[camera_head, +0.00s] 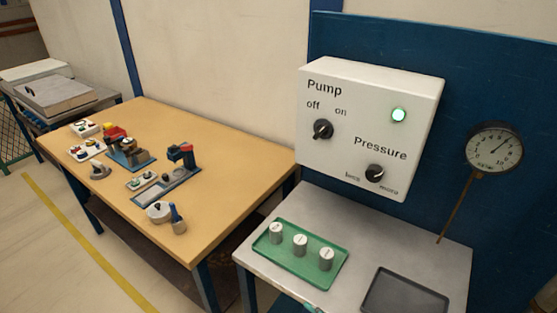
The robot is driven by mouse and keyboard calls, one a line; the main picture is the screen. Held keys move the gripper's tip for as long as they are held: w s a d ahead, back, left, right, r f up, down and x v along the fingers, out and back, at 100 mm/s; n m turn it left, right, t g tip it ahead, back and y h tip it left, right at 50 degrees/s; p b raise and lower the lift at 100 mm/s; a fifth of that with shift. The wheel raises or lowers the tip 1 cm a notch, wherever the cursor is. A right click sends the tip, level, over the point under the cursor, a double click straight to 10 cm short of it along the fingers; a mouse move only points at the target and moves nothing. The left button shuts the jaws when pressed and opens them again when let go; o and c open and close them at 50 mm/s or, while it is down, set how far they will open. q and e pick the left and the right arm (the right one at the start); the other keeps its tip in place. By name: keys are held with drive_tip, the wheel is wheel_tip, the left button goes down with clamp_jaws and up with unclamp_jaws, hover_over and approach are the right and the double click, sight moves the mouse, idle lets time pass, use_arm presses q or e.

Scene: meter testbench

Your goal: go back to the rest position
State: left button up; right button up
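Neither of my grippers shows in the head view, and no part of my arms can be made out. The white control box (370,128) hangs on the blue panel. It carries a pump knob (323,129), a pressure knob (375,173) and a lit green lamp (399,115). The pump knob is turned toward the "on" side. A round pressure gauge (494,148) on a thin stem stands to the right; its needle points to the upper right.
A grey bench (345,222) below the box bears a green tray (275,262) with three grey cylinders and an empty dark tray (405,296). A wooden table (230,195) with several tools and fixtures stands left. Grey cases (58,95) lie far left. The floor (50,260) at front left is clear.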

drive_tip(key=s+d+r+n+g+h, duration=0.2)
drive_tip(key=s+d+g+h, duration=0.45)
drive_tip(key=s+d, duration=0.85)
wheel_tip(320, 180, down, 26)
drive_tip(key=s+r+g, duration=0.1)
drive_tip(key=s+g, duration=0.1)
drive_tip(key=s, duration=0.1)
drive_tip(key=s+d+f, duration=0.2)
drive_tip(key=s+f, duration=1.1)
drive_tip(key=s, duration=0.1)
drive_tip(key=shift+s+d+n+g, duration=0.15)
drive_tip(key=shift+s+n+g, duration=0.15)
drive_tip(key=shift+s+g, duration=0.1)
